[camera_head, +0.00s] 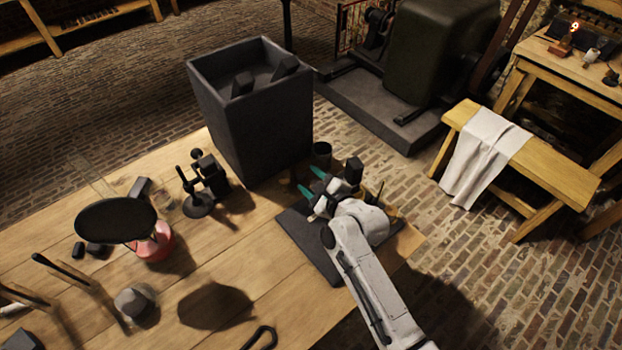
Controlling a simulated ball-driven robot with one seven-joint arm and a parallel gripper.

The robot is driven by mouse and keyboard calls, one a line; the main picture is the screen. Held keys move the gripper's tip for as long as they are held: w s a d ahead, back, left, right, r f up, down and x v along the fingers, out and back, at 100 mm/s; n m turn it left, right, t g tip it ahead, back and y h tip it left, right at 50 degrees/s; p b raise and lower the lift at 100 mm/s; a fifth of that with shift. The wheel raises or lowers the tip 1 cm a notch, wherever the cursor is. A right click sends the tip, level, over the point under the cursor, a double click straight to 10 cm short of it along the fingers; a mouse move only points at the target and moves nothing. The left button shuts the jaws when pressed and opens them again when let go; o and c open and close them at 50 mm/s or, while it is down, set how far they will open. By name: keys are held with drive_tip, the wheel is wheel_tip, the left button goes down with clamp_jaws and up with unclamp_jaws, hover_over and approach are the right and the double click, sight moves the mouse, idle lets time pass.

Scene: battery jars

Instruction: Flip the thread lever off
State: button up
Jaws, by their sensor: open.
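My gripper (312,182) is open, with two teal fingertips apart, over the right end of the wooden bench. It is above and at the far side of a dark flat plate (305,245) on the bench. My white arm covers much of that plate and whatever stands on it. No lever can be picked out clearly; a thread lever may be hidden behind my gripper or too small to tell. A small dark upright device (209,178) with a round base stands on the bench, left of my gripper. I cannot tell whether it carries the lever.
A dark cup (322,154) is beside my gripper. A black disc (116,220) over a red base stands at left. The bench (250,270) has bare wood at front centre.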

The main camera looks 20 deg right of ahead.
drive_tip(key=shift+w+a+f, duration=0.1)
drive_tip(key=shift+w, duration=0.2)
drive_tip(key=shift+c, duration=0.2)
